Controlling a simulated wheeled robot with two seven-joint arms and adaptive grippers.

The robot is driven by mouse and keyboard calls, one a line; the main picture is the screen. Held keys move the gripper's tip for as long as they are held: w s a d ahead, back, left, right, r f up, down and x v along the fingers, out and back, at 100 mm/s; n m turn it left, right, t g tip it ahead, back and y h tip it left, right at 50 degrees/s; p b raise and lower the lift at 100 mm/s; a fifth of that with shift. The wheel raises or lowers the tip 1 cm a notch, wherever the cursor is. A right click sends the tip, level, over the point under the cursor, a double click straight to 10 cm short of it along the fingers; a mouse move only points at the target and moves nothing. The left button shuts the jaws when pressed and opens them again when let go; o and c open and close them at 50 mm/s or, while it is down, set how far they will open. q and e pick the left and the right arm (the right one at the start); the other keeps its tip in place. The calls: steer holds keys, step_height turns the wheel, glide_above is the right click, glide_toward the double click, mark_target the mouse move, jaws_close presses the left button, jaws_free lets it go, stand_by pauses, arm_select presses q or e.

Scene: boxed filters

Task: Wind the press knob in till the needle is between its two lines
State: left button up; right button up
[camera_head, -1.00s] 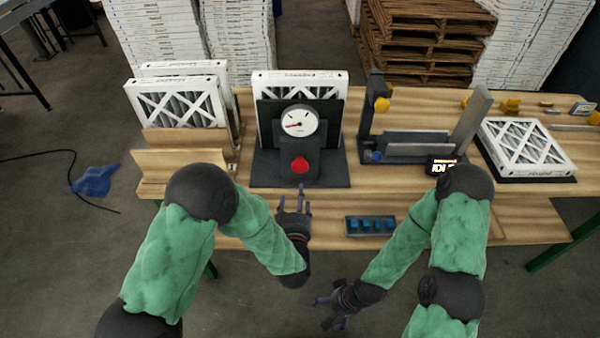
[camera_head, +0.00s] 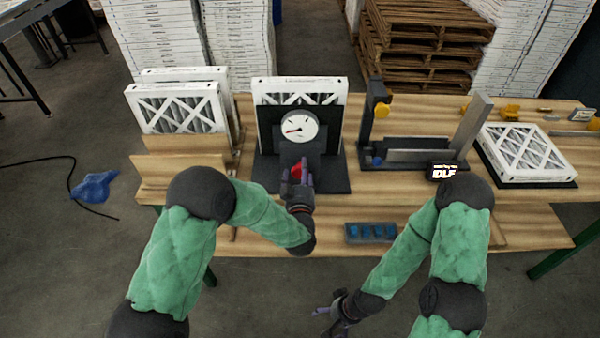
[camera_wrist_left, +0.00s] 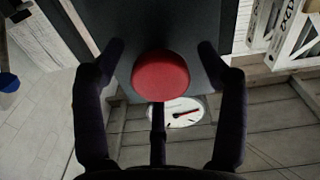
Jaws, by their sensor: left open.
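The press (camera_head: 320,165) is a dark stand on the table with a white dial (camera_head: 298,124) on its front. The dial's red needle points to the left in the head view. Its marked lines are too small to read. The red knob (camera_head: 297,171) sits below the dial, partly hidden by my left gripper (camera_head: 298,172). In the left wrist view the red knob (camera_wrist_left: 160,76) lies between the spread fingers of my left gripper (camera_wrist_left: 162,62), with gaps on both sides. The dial (camera_wrist_left: 178,112) is partly hidden there. My right gripper (camera_head: 328,311) hangs empty in front of the table; its opening is unclear.
A boxed filter (camera_head: 300,86) stands behind the dial. More filters stand in a rack at left (camera_head: 180,108), and one lies flat at right (camera_head: 522,150). A dark fixture (camera_head: 415,150) and a tray of blue pieces (camera_head: 371,232) are to the right of the press.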

arm_select(q)
steer(key=shift+w, duration=0.25)
steer(key=c, duration=1.1)
steer(key=shift+c, duration=0.2)
steer(key=shift+m, duration=0.4)
steer(key=m+b, duration=0.1)
steer(key=m, duration=0.3)
steer(key=shift+m, duration=2.5)
